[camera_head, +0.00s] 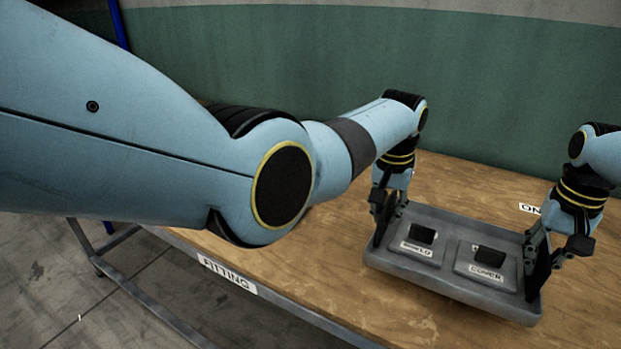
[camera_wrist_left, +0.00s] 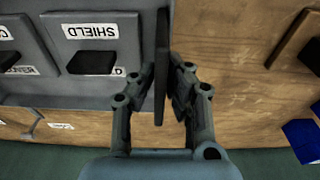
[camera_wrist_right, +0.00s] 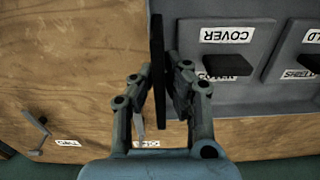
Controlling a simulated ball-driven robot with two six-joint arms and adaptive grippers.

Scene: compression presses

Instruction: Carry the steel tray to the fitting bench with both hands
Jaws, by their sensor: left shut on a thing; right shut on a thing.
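The grey steel tray (camera_head: 450,283) is over the wooden fitting bench (camera_head: 310,275). It looks level; I cannot tell whether its bottom touches the wood. In it lie two grey plates with black knobs, the shield plate (camera_head: 418,247) and the cover plate (camera_head: 486,272). My left gripper (camera_head: 381,232) is shut on the dark upright handle at the tray's left end; this handle (camera_wrist_left: 162,70) also shows in the left wrist view. My right gripper (camera_head: 541,258) is shut on the handle at the right end, seen in the right wrist view (camera_wrist_right: 158,70).
A "FITTING" label (camera_head: 227,274) marks the bench's front edge. In the left wrist view, a brown block (camera_wrist_left: 292,38) and a blue object (camera_wrist_left: 302,138) lie on the wood beyond the handle. A metal bracket (camera_wrist_right: 37,135) shows in the right wrist view. A green wall (camera_head: 300,60) stands behind.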

